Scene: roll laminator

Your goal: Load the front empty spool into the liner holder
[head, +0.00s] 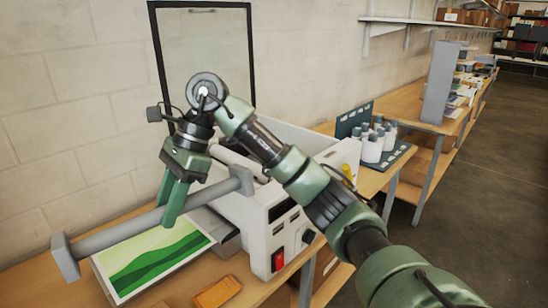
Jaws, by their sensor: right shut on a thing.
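A grey empty spool (118,236), a long bar with a square flange at each end, is held slanted in the head view. Its left end is lower in the picture than its right end. My right gripper (172,206) points down and is shut on the spool near its middle. The spool is in front of the white laminator (262,208), above its feed side, with its right flange close to the machine's top. The liner holder cannot be made out; my right arm covers part of the laminator's top. My left gripper is not in view.
A green patterned print (155,255) lies below the spool. An orange object (217,292) lies at the wooden bench's front. White bottles (372,147) stand on a dark tray at the right. A framed panel (205,60) is behind the laminator, against the block wall.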

